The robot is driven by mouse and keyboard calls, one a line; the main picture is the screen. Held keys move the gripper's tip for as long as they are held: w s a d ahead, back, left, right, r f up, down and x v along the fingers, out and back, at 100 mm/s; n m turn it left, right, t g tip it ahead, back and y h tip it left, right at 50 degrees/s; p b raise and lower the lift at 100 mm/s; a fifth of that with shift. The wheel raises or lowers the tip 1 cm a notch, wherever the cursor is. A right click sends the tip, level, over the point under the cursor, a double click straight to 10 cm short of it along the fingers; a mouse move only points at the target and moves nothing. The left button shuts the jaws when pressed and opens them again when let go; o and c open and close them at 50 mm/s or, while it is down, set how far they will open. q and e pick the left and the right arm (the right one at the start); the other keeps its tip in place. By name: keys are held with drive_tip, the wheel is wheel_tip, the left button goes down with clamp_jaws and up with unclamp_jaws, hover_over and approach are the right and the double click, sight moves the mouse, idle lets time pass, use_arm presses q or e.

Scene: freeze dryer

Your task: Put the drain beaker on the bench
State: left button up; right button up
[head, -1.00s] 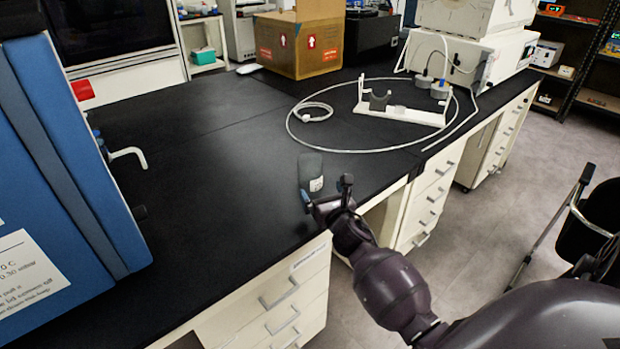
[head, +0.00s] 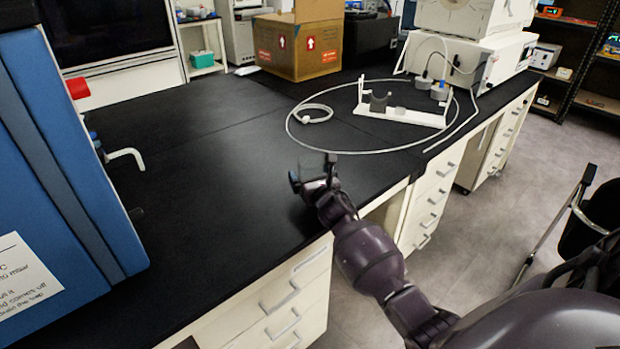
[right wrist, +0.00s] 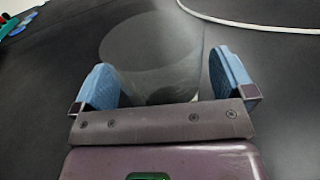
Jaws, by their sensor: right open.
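The drain beaker is a clear, greyish vessel that shows in the right wrist view (right wrist: 152,50) between and just beyond the two blue finger pads. In the head view it is a faint shape behind my right gripper (head: 314,180), at the bench's front edge. It seems to rest on the black bench (head: 215,175); its base is hidden. The right gripper (right wrist: 165,88) is open, with a finger on each side of the beaker and a visible gap at the right finger. Contact at the left finger cannot be told. My left gripper is not in view.
A blue machine (head: 75,170) with a white drain spout (head: 126,155) stands at the left. A white stand (head: 402,114) and a looped hose (head: 290,128) lie on the bench further back, before a cardboard box (head: 297,45). The bench middle is clear.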

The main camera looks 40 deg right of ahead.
drive_tip(key=shift+r, duration=0.1)
drive_tip(key=c, duration=1.1)
